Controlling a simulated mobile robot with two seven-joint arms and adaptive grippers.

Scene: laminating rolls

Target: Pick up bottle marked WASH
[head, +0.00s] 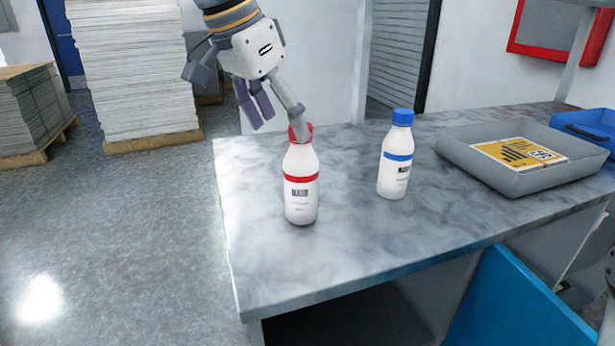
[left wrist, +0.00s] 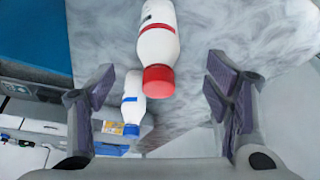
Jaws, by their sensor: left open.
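A white bottle with a red cap and red band (head: 301,205) stands upright on the marble-patterned table. A white bottle with a blue cap and blue band (head: 393,176) stands upright to its right. Both have small dark label print that I cannot read surely. My left gripper (head: 277,112) is open and empty, just above and behind the red-capped bottle, overlapping its cap in the head view. In the left wrist view, the red-capped bottle (left wrist: 158,45) lies between the spread fingers (left wrist: 163,88), with the blue-capped bottle (left wrist: 133,103) beyond. My right gripper is not in view.
A grey tray (head: 455,158) with a yellow label sits at the table's right, a blue bin (head: 588,124) beside it. The table's (head: 262,270) front left is clear. Paper stacks (head: 130,70) on pallets stand behind left.

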